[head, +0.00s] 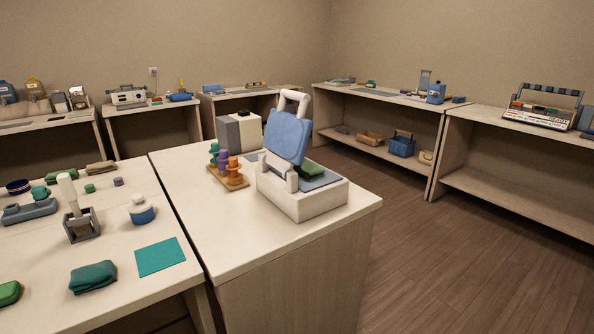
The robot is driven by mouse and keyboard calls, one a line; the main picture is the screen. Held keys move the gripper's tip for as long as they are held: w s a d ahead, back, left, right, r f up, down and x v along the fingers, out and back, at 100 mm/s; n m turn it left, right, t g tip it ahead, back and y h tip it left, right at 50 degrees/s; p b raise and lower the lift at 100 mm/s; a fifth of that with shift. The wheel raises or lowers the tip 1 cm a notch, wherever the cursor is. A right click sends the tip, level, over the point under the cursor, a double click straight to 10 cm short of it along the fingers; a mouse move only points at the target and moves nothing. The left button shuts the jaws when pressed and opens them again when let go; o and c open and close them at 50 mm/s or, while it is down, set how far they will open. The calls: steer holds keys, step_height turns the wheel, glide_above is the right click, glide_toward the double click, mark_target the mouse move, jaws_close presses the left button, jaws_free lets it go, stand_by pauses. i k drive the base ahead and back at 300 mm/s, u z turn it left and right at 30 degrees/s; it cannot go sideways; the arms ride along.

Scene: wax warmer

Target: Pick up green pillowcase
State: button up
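Several green things could be the green pillowcase, and I cannot tell which one is. A dark teal-green folded cloth bundle (93,277) lies on the front left table, near its front edge. A brighter green soft item (8,292) is cut off by the left picture edge. A green folded item (62,175) lies further back on the same table. Another green item (311,168) lies in the open white press with a blue padded lid (288,138), partly hidden by the lid. My gripper is not in view.
A flat teal square (160,257) lies right of the bundle. A grey stand with a white handle (80,220) and a blue-white jar (141,210) stand behind. A peg rack (228,176) stands beside the press. The wooden floor (450,265) at right is clear.

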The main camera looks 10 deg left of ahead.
mark_target(311, 170)
steer(key=u, duration=0.05)
steer(key=i, duration=1)
steer(key=z, duration=0.05)
